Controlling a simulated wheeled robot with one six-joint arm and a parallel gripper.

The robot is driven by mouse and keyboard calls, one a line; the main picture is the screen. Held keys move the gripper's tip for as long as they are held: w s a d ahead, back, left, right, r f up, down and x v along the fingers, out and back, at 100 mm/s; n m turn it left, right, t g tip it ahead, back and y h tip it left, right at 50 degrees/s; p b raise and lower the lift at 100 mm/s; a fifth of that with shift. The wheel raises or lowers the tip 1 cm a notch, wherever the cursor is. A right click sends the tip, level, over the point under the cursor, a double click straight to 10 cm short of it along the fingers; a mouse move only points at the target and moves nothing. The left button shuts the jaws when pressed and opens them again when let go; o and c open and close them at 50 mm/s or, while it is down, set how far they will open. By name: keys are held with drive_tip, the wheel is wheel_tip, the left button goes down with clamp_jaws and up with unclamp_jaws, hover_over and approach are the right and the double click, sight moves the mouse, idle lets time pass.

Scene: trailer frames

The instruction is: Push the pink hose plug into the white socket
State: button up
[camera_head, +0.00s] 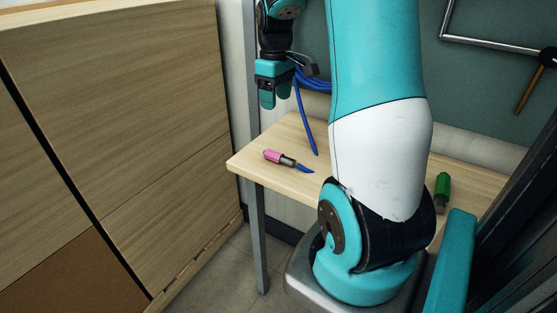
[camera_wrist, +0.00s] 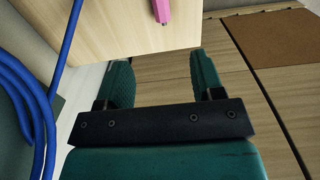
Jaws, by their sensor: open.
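The pink hose plug (camera_head: 272,155) lies on the wooden table near its left corner. It has a metal end, and a short piece of blue hose shows beside that end. In the wrist view, part of the pink plug (camera_wrist: 161,10) shows at the top edge, beyond the fingertips. My gripper (camera_head: 275,103) hangs above and behind the plug, clear of the table. In the wrist view, my gripper (camera_wrist: 160,62) has its teal fingers apart with nothing between them. I cannot make out the white socket in either view.
A green plug (camera_head: 443,186) lies at the table's right side. A blue hose (camera_head: 304,115) hangs onto the wooden table (camera_head: 253,160) behind the pink plug; blue hoses (camera_wrist: 25,90) also show in the wrist view. A tall wooden cabinet (camera_head: 120,120) stands left, across a narrow gap.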

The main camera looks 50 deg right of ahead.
approach(276, 153)
wheel_tip(276, 153, down, 5)
drive_tip(key=shift+f, duration=0.1)
idle(0.3)
drive_tip(key=shift+f+p, duration=0.55)
drive_tip(key=shift+f, duration=2)
drive_tip(key=c, duration=1)
